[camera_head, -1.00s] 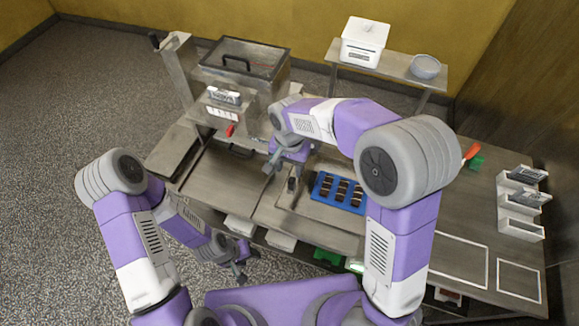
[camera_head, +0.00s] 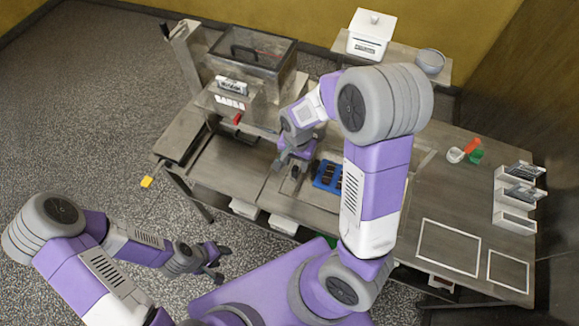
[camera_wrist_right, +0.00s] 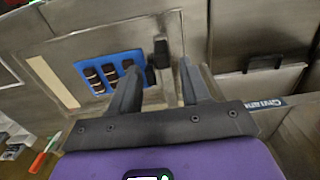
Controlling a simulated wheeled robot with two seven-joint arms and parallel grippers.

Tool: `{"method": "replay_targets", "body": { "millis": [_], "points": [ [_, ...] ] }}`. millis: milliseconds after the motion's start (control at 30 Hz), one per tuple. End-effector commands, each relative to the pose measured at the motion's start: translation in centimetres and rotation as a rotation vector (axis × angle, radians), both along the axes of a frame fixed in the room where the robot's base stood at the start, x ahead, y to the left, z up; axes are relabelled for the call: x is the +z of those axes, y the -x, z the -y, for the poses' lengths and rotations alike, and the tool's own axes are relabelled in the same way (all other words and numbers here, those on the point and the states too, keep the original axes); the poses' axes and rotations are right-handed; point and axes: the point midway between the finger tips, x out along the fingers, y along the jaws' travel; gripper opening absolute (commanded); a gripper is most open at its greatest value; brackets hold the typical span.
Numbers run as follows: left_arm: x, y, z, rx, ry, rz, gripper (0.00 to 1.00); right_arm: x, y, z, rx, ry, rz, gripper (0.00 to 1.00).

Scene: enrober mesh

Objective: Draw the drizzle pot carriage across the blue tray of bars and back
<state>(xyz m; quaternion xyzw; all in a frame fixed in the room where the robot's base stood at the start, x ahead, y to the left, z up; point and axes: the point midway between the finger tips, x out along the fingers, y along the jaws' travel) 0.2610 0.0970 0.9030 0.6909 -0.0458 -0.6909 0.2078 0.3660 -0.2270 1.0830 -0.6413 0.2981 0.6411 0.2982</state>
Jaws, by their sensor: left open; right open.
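The blue tray (camera_head: 321,183) of dark bars lies on the steel table, partly hidden behind my right arm in the head view. It shows more fully in the right wrist view (camera_wrist_right: 104,61). A dark upright knob (camera_wrist_right: 160,56), apparently the carriage handle, stands beside the tray; the pot itself I cannot make out. My right gripper (camera_head: 286,168) is open above the table beside the tray. In the right wrist view its fingers (camera_wrist_right: 158,68) appear on either side of the knob; contact cannot be told. My left gripper (camera_head: 220,264) is open and empty, off the table's front edge.
A machine with a clear-sided hopper (camera_head: 248,62) stands behind my right gripper. The table's front right is clear, with white outlines.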

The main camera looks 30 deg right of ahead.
Motion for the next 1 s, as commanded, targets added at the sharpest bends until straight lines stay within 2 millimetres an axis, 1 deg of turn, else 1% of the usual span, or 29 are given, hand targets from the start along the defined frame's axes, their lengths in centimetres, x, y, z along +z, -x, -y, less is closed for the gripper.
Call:
{"method": "replay_targets", "body": {
  "millis": [33, 100, 200, 300, 433, 633, 667, 933, 967, 1000],
  "points": [
    [-0.2, 0.0, 0.0, 0.000, 0.000, 0.000, 0.48, -1.1, 0.1, 0.0, 0.001, 0.002, -0.007, 0.47],
    [-0.3, 0.0, 0.0, 0.000, 0.000, 0.000, 0.48, -2.2, 0.0, -0.1, 0.004, 0.001, -0.006, 0.47],
    [-0.3, 0.0, 0.0, 0.000, 0.000, 0.000, 0.48, -3.5, 0.0, -0.2, 0.005, 0.001, -0.004, 0.47],
    [-0.4, 0.0, 0.0, 0.000, 0.000, 0.000, 0.48, -4.3, -0.1, -0.2, 0.006, 0.001, -0.002, 0.47],
    [-0.4, 0.0, 0.0, 0.001, 0.000, 0.000, 0.48, -4.7, -0.1, -0.2, 0.006, -0.001, -0.001, 0.47],
    [-0.4, 0.0, 0.0, 0.001, 0.000, 0.000, 0.48, -4.6, -0.1, -0.2, 0.006, -0.001, 0.001, 0.47],
    [-0.4, 0.0, 0.0, 0.001, 0.000, 0.000, 0.48, -4.6, -0.1, -0.2, 0.006, -0.001, 0.001, 0.44],
    [-0.4, 0.0, 0.0, 0.001, 0.000, 0.000, 0.48, -4.6, -0.1, -0.2, 0.006, -0.001, 0.001, 0.02],
    [-0.4, 0.0, 0.0, 0.001, 0.000, 0.001, 0.48, -4.6, -0.1, -0.2, 0.006, -0.001, 0.001, 0.00],
    [-0.4, 0.0, 0.0, 0.001, 0.000, 0.001, 0.48, -4.6, -0.1, -0.2, 0.006, -0.001, 0.001, 0.00]
  ]
}}
